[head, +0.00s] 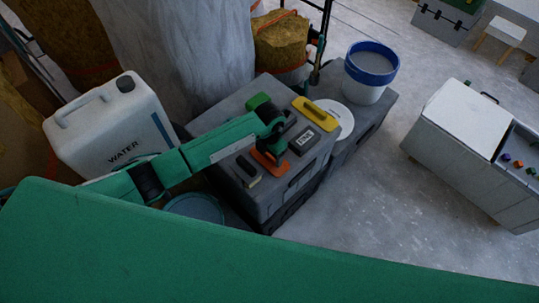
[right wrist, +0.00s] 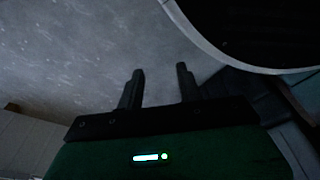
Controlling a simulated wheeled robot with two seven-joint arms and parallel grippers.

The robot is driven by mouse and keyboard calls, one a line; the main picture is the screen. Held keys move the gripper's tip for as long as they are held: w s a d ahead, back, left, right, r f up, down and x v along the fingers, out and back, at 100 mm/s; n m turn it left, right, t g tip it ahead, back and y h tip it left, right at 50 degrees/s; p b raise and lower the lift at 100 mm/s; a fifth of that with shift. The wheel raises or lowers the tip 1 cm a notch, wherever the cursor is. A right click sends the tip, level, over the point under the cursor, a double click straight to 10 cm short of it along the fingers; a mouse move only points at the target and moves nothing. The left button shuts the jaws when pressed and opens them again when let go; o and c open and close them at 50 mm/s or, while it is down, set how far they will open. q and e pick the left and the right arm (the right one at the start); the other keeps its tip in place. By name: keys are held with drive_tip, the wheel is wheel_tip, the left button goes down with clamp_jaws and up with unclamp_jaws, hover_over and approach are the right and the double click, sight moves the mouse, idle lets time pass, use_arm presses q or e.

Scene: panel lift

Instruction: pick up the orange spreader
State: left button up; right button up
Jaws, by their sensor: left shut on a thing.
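The orange spreader (head: 270,162) is on the top of a grey toolbox (head: 273,207) in the head view. My left gripper (head: 273,150) comes down over it from the left and is shut on it. The fingers and arm hide part of the spreader, and I cannot tell whether it is clear of the lid. My right gripper (right wrist: 159,68) shows only in the right wrist view. Its two fingers stand apart with nothing between them, over grey floor.
Beside the spreader lie a yellow float (head: 317,113), a dark device (head: 303,139), a green item (head: 258,101) and a small dark-handled tool (head: 248,170). A blue-rimmed bucket (head: 370,73) and white water canister (head: 112,124) stand nearby. Floor at right is clear before a white-topped cabinet (head: 470,118).

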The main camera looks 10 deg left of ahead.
use_arm(q)
drive_tip(key=shift+r, duration=0.15)
drive_tip(key=shift+r, duration=0.25)
wheel_tip(320, 180, up, 19)
drive_tip(key=shift+r, duration=0.15)
use_arm(e)
drive_tip(key=shift+a+r, duration=0.2)
drive_tip(key=shift+r, duration=0.3)
drive_tip(key=shift+w, duration=0.1)
use_arm(q)
drive_tip(key=shift+o, duration=1.2)
drive_tip(key=shift+c, duration=0.6)
use_arm(e)
drive_tip(key=shift+w, duration=0.25)
drive_tip(key=shift+w+r, duration=0.1)
drive_tip(key=shift+w, duration=0.2)
